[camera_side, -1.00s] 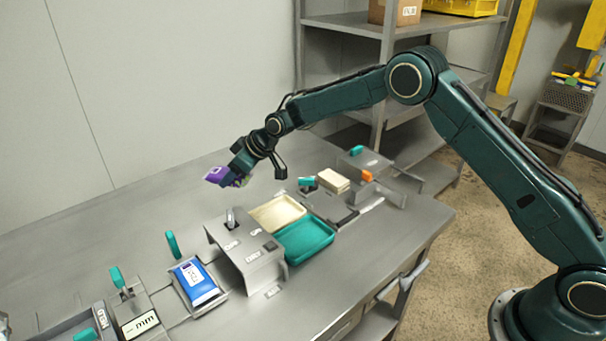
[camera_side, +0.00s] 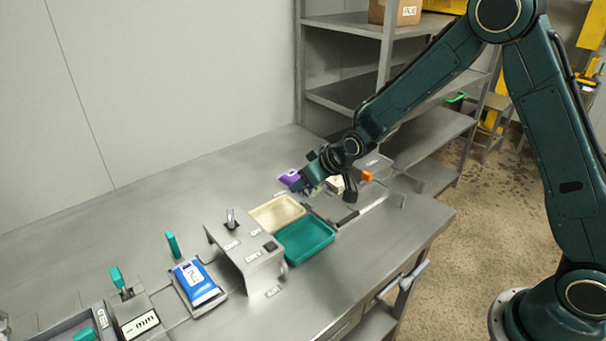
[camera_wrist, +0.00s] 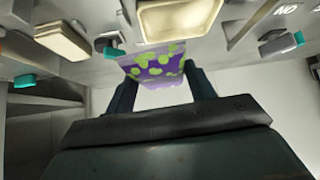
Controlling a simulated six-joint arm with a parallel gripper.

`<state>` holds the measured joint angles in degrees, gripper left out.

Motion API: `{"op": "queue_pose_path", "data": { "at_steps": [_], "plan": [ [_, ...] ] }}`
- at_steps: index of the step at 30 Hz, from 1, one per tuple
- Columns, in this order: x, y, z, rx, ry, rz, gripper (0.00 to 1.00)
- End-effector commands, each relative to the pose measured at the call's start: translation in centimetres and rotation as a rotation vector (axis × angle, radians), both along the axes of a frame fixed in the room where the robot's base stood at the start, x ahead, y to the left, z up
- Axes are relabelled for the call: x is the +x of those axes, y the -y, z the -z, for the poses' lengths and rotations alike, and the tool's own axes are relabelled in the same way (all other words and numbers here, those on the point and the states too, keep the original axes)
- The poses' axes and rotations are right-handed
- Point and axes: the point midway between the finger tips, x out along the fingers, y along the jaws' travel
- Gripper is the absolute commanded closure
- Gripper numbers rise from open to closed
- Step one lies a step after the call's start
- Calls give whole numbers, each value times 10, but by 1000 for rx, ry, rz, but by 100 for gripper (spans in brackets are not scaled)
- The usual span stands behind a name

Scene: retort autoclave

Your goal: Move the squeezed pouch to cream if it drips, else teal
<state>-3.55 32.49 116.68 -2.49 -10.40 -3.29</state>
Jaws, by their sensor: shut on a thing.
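A purple pouch with green spots (camera_wrist: 155,66) is between my gripper's fingers (camera_wrist: 160,80) in the wrist view. In the side view the pouch (camera_side: 290,177) shows a pale label, and my gripper (camera_side: 309,184) holds it behind the trays. I cannot make out any drip from it. The cream tray (camera_side: 277,214) looks empty; part of it also shows at the top of the wrist view (camera_wrist: 181,38). The teal tray (camera_side: 306,241) stands in front of the cream one and looks empty.
A grey labelled stand with a lever (camera_side: 245,245) is left of the trays. A blue pouch (camera_side: 197,284) lies further left, beside a gauge marked "mm" (camera_side: 140,324). An orange-topped fixture (camera_side: 367,177) is at the right. The back left of the table is clear.

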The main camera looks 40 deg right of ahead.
Motion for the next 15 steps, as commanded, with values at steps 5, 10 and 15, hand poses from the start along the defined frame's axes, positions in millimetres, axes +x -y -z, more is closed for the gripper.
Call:
{"op": "queue_pose_path", "data": {
  "at_steps": [5,10,15],
  "plan": [
    [-38,20,-2,0,-1,60,74],
    [-67,34,-4,0,1,100,74],
    [-86,42,-5,1,1,122,74]
  ]
}}
